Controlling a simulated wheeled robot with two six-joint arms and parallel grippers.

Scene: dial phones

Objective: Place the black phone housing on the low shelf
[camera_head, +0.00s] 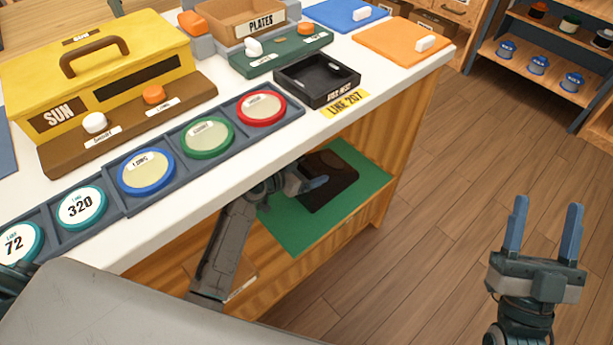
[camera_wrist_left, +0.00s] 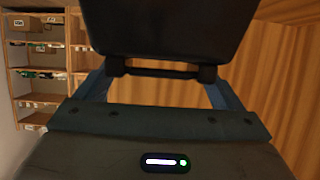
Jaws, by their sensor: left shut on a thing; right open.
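The black phone housing (camera_head: 328,180) is over the green mat (camera_head: 290,228) of the low shelf, under the white counter. My left gripper (camera_head: 314,184) reaches in under the counter edge and is shut on the housing. In the left wrist view the housing (camera_wrist_left: 170,30) fills the top middle, with its bar between the two blue fingers (camera_wrist_left: 158,92). I cannot tell whether the housing touches the mat. My right gripper (camera_head: 543,232) is open and empty, over the wooden floor at the right.
On the counter (camera_head: 325,123) stand a yellow SUN box (camera_head: 100,65), a row of round dials (camera_head: 208,138), a black tray (camera_head: 317,80) and a yellow LINE 207 label (camera_head: 345,103). The counter's side panel (camera_head: 405,150) bounds the shelf at right. Open floor (camera_head: 450,180) lies right of it.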

